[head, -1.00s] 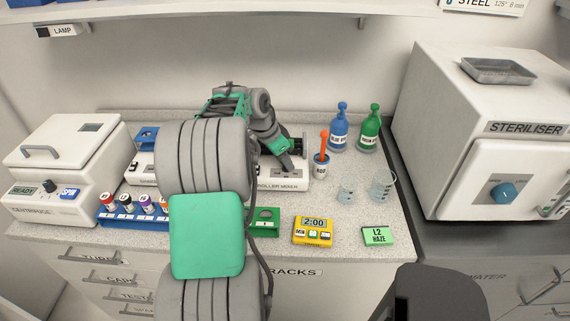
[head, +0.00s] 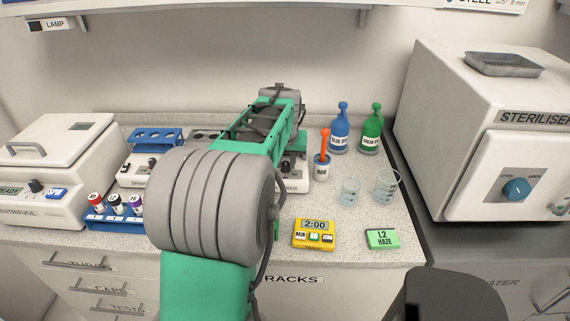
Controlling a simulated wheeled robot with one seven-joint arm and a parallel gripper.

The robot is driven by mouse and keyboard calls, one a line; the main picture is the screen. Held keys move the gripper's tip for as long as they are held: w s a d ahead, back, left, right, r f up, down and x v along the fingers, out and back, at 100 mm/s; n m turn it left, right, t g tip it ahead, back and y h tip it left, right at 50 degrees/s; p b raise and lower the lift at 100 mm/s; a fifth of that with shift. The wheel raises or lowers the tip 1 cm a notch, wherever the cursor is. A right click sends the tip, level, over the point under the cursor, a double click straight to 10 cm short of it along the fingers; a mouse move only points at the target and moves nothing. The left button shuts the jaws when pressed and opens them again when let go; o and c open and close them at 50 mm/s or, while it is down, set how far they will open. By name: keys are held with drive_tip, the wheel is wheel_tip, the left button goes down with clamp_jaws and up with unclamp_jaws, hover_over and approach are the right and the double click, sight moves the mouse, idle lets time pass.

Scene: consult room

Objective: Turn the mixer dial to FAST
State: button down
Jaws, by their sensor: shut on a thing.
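The roller mixer (head: 304,180) is a white unit at the back of the counter. My arm covers most of it, and only its right end and the last letters of its label show. My gripper (head: 288,166) is low at the right part of the mixer's front, partly hidden behind my arm. It is shut on what seems to be the mixer dial. The dial itself and its FAST mark cannot be made out, so its setting cannot be read.
A red-handled item stands in a small pot (head: 321,171) right of the mixer. Blue (head: 340,134) and green (head: 371,135) bottles, two beakers, a yellow timer (head: 314,234) and a green L2 box (head: 382,239) stand nearby. A tube rack (head: 112,220) is left, the steriliser (head: 470,150) right.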

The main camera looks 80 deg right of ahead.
drive_tip(key=n+t, duration=0.1)
drive_tip(key=n, duration=0.1)
drive_tip(key=n+t+y+p, duration=0.1)
drive_tip(key=n, duration=0.2)
drive_tip(key=shift+s+d+r+n, duration=0.1)
drive_tip(key=shift+s+r+n, duration=0.1)
drive_tip(key=shift+n, duration=0.1)
drive_tip(key=n+t+y+p, duration=0.1)
drive_tip(key=n+p, duration=0.1)
drive_tip(key=n, duration=0.1)
drive_tip(key=shift+f+n, duration=0.1)
drive_tip(key=shift+n, duration=0.3)
drive_tip(key=shift+d+n+y+p, duration=0.1)
drive_tip(key=shift+n+y+p, duration=0.35)
drive_tip(key=shift+n, duration=0.25)
drive_tip(key=shift+f, duration=0.1)
drive_tip(key=c, duration=1.2)
unclamp_jaws()
drive_tip(key=v, duration=0.8)
drive_tip(key=shift+s+f+p, duration=0.1)
drive_tip(key=shift+p, duration=0.3)
